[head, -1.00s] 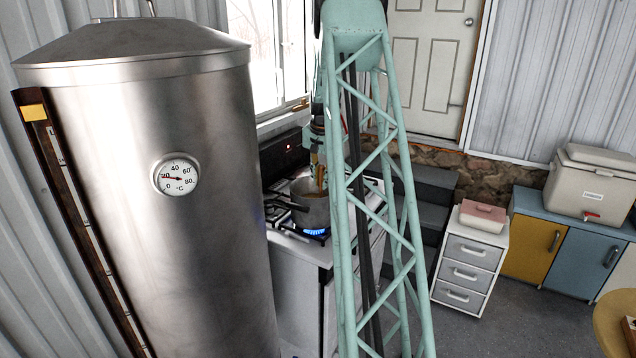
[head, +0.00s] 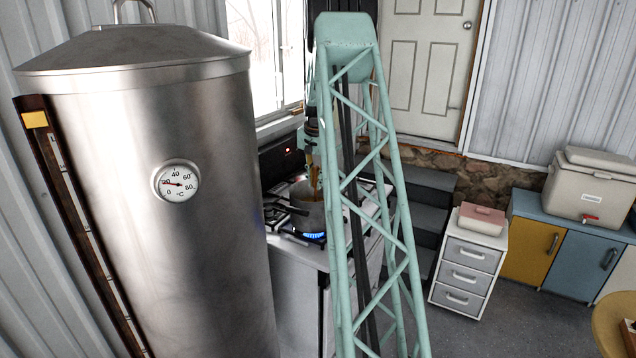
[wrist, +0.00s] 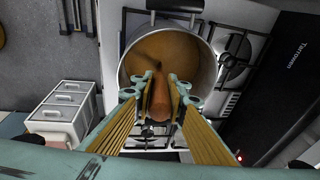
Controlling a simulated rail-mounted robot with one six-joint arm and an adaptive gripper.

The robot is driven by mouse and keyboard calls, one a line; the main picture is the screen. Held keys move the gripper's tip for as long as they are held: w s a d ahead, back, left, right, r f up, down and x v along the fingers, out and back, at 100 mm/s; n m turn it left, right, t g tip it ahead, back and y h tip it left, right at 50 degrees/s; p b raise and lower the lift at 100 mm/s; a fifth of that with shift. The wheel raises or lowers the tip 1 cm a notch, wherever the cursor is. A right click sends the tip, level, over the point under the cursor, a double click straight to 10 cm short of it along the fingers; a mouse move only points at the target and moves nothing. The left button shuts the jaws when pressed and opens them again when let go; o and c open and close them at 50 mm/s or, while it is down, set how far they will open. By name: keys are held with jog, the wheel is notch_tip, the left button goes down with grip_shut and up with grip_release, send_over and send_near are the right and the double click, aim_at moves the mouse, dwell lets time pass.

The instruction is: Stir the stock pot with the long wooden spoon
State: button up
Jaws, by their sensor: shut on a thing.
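The metal stock pot (head: 309,217) stands on the stove over a lit blue flame. In the wrist view the pot (wrist: 211,62) is open and holds brown stock (wrist: 180,52). My gripper (wrist: 160,84) is above the pot's near side, its fingers closed on the long wooden spoon (wrist: 160,103). The spoon points down into the pot, its lower end in the stock, so the bowl of the spoon is hidden. In the head view the spoon (head: 314,177) shows only as a thin strip above the rim, and the gripper is partly hidden by my arm.
A large steel tank with a dial (head: 178,181) stands close at the left. The stove (head: 300,262) has several burners and grates. Dark steps (head: 425,190) and a white drawer unit (head: 468,262) are to the right, with open floor in front.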

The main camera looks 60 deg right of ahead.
jog(key=shift+a+f+b, duration=0.1)
jog(key=shift+a+b, duration=0.2)
jog(key=shift+a, duration=0.5)
